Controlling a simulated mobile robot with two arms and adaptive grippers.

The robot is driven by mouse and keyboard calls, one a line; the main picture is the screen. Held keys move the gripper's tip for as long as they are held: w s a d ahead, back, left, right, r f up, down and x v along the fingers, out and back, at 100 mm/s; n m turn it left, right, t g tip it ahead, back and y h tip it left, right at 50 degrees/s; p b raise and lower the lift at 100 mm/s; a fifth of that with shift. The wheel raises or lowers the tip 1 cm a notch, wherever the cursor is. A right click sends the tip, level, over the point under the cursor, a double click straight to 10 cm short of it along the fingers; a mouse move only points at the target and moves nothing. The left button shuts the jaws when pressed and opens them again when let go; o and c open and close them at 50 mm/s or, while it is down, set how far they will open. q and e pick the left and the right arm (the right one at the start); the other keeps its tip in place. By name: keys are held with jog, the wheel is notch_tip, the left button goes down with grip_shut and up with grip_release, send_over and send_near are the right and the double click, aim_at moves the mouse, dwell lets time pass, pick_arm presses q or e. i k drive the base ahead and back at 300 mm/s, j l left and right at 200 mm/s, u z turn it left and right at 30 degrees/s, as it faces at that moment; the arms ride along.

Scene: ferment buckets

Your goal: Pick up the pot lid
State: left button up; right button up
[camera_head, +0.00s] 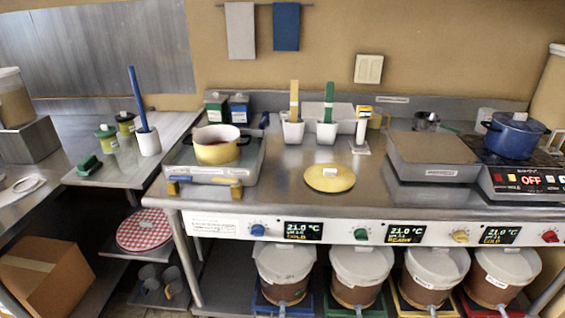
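Neither of my grippers shows in the head view.
The steel counter (290,165) is clear around the yellow lid. A grey box-like plate (433,158) stands to its right. Behind it stand two white holders (326,132) with upright green and yellow tools. Blue and yellow handles lie at the front left. Several buckets stand below.

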aim_at(327, 178)
jog(key=i+l+u, duration=0.2)
jog(key=l, duration=0.15)
jog(key=i+l+u, duration=0.2)
jog(key=l, duration=0.2)
jog(key=l+u, duration=0.2)
jog(key=l, duration=0.2)
jog(key=i+l+u, duration=0.2)
jog(key=l, duration=0.25)
jog(key=k+j, duration=0.05)
jog(key=k, duration=0.05)
